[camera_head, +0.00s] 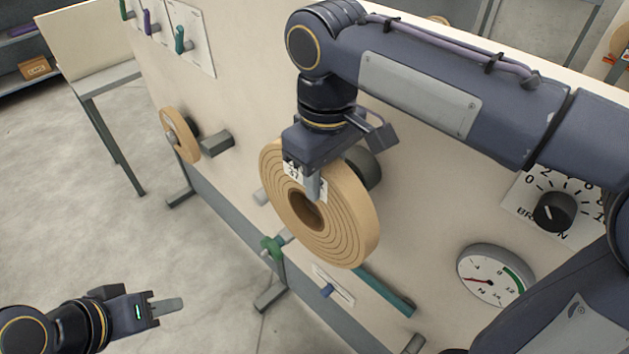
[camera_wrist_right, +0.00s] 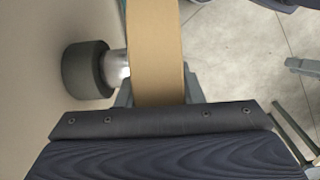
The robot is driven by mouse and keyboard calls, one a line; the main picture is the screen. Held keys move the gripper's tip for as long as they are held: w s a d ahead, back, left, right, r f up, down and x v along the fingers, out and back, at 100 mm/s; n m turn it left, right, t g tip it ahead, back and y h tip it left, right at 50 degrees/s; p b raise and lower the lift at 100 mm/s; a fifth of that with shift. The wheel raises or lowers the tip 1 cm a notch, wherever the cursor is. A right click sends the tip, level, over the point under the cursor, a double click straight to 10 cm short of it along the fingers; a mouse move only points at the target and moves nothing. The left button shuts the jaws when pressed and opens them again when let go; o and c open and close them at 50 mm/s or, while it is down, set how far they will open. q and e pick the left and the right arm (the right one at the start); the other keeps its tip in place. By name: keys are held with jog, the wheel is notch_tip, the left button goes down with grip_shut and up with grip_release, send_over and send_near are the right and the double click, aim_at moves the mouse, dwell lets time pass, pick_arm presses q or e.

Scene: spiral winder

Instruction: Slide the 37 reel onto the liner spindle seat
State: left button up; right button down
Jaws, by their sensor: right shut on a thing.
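The 37 reel (camera_head: 345,225) is a wide tan roll with a dark hollow core; a white label with 37 shows at its upper edge. My right gripper (camera_head: 314,186) is shut on the reel's upper rim, one finger across its front face. In the right wrist view the reel (camera_wrist_right: 157,50) stands between the two fingers. A dark grey roller with a silver shaft (camera_wrist_right: 116,66) projects from the panel beside it; the head view shows a grey cylinder (camera_head: 366,167) behind the reel. Whether the shaft enters the core is hidden. My left gripper (camera_head: 165,307) is away at lower left, empty.
The pale panel (camera_head: 430,190) carries a smaller tan reel (camera_head: 181,136), a grey block (camera_head: 216,140), a green-handled part (camera_head: 273,246), a teal bar (camera_head: 385,292), a gauge (camera_head: 496,274) and a black knob (camera_head: 553,212). Open floor lies left of the panel.

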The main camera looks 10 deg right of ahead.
jog(key=shift+w+d+r, duration=0.1)
jog(key=shift+w+d, duration=0.85)
jog(key=shift+d, duration=0.25)
jog(key=shift+w+d, duration=0.95)
jog(key=shift+d, duration=0.25)
jog(key=shift+w+d+f, duration=0.2)
jog(key=shift+d+f, duration=0.05)
jog(key=c, duration=0.9)
grip_release()
